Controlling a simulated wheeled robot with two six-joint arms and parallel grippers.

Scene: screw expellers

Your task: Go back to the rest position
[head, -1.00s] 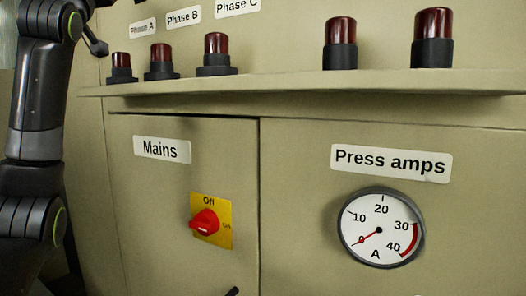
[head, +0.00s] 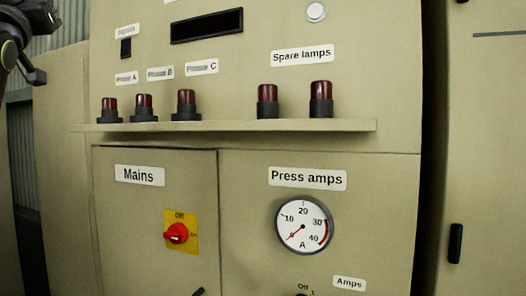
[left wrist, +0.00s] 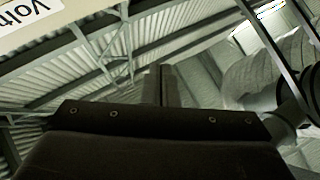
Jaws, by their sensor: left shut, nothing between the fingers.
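My left arm shows at the top left edge of the head view, with a small dark end part (head: 36,75) beside the panel's upper left side. In the left wrist view my left gripper (left wrist: 160,82) is shut, its two fingers together with nothing between them, pointing up toward the roof. It touches nothing that I can see. My right gripper is in neither view.
A beige cabinet (head: 255,140) fills the head view, with a lamp shelf (head: 230,126), a red mains switch (head: 176,233) and a press amps gauge (head: 304,225). A second cabinet (head: 485,150) stands right. The left wrist view shows roof beams and a pale duct (left wrist: 265,75).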

